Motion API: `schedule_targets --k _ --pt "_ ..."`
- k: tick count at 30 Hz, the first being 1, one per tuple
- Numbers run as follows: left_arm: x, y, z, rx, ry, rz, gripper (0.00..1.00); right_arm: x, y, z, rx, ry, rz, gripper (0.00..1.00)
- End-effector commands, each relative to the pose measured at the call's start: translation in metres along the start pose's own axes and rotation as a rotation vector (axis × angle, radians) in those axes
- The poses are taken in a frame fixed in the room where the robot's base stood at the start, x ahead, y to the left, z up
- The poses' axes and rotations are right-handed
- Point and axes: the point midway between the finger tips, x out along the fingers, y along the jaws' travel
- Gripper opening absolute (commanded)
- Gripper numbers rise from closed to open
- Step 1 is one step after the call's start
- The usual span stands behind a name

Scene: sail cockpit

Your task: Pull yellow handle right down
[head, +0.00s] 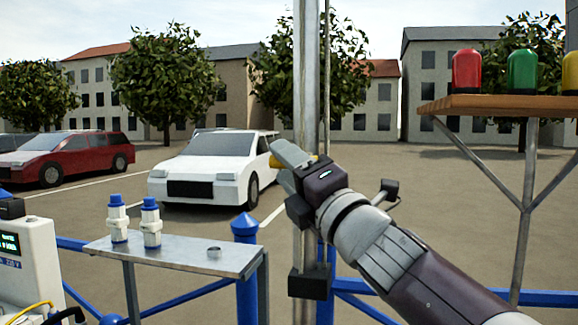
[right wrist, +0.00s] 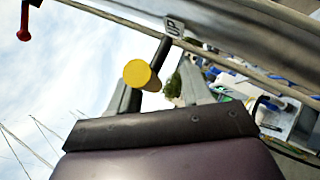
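The yellow handle (head: 274,161) sticks out sideways by the grey metal mast (head: 306,90) in the head view, mostly hidden by my right gripper. In the right wrist view its round yellow end (right wrist: 137,73) sits on a dark lever arm (right wrist: 160,52), beside a small "UP" tag (right wrist: 174,26). My right gripper (head: 283,166) is at the handle, with its fingers apart on either side of it. In the wrist view the handle lies between the fingers (right wrist: 163,92), nearer the left one. Contact cannot be told. My left gripper is not in view.
A grey shelf (head: 185,258) with two blue-and-white fittings stands at left, beside a blue post (head: 246,270). A wooden shelf (head: 500,104) with red, green and yellow lamps is at right. A black block (head: 309,282) sits low on the mast.

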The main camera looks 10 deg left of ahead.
Motion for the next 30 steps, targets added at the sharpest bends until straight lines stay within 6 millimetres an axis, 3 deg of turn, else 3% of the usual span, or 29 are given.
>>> schedule_targets --k 8,22,30 --pt "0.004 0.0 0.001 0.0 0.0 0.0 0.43 -0.006 0.001 0.0 -0.001 -0.001 0.005 0.48" --pt "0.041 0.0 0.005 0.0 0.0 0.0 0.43 -0.105 -0.003 0.0 -0.002 -0.003 0.001 0.48" --pt "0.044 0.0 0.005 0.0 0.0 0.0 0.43 -0.126 -0.002 0.001 0.002 0.0 0.0 0.48"
